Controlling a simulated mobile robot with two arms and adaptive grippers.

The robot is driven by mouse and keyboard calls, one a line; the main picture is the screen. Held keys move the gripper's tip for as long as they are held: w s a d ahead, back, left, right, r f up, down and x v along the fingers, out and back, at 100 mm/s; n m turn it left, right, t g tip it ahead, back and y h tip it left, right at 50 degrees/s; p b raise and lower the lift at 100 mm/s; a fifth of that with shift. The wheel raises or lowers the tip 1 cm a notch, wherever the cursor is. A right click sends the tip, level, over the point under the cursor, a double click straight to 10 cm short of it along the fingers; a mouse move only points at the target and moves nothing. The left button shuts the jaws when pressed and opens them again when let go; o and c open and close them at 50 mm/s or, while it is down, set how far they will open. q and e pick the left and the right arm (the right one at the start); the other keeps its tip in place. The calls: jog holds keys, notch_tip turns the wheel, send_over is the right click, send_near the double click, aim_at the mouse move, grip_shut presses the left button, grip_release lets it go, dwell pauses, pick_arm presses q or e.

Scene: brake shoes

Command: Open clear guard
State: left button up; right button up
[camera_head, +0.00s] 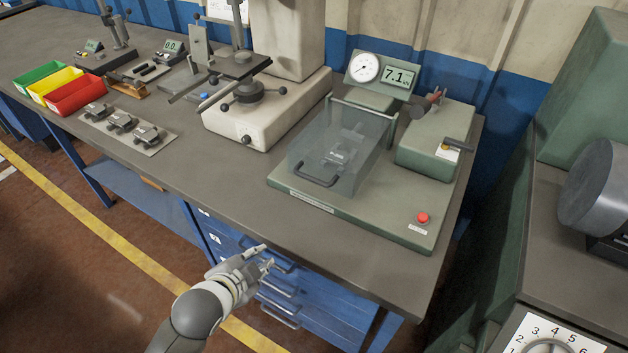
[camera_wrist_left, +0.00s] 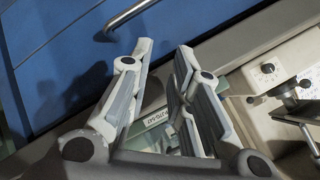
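The clear guard (camera_head: 364,168) is a see-through box with a dark handle (camera_head: 315,181) low on its front. It stands down over a small metal part (camera_head: 338,156) on the green test fixture (camera_head: 376,222). My left gripper (camera_head: 266,255) is in front of the bench's front edge, over the blue drawers, below and left of the guard's handle and apart from it. Its fingers are spread with nothing between them, as the left wrist view also shows (camera_wrist_left: 158,75). The guard cannot be made out in the wrist view. My right gripper is not in view.
The fixture carries a gauge and display reading 7.1 (camera_head: 381,74), a green block with a lever (camera_head: 436,141) and a red button (camera_head: 423,217). A pale press stand (camera_head: 268,110) is to the left. Blue drawers with bar handles (camera_head: 278,287) are below. Bench between press and fixture is narrow.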

pick_arm(q)
notch_tip(320, 180, up, 3)
jog(key=m+t+h, duration=0.4)
jog(key=m+h, duration=0.1)
jog(key=m, duration=0.6)
send_near(314, 178)
jog(key=x, duration=1)
jog(key=shift+f, duration=0.3)
jog(key=shift+c, duration=0.2)
grip_shut()
